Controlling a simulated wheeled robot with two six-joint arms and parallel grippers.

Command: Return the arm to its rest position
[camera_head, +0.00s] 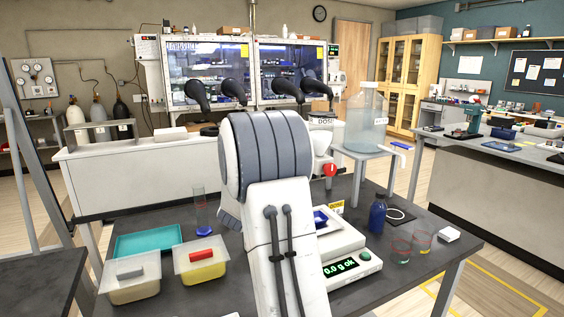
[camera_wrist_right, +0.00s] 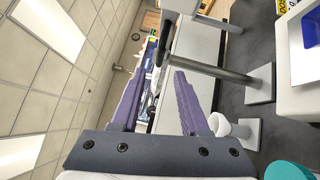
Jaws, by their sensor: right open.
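My arm rises through the middle of the head view, with a large white and grey link that hides what is behind it. No gripper fingers show in that view. In the right wrist view my right gripper (camera_wrist_right: 158,95) has its two purple fingers well apart, with nothing between them. It points past a grey post towards the back of the room, with the ceiling on the left. A balance (camera_head: 346,262) with a green display stands on the dark table (camera_head: 415,283) beside my arm, a blue dish (camera_head: 320,219) on it. My left gripper does not show.
Left of my arm are a teal tray (camera_head: 146,240), a grey-handled tub (camera_head: 132,290) and a red-handled tub (camera_head: 205,272). On the right are a blue bottle (camera_head: 377,216), glass beakers (camera_head: 421,240) and a large clear jar (camera_head: 366,118). The glovebox (camera_head: 247,40) stands behind.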

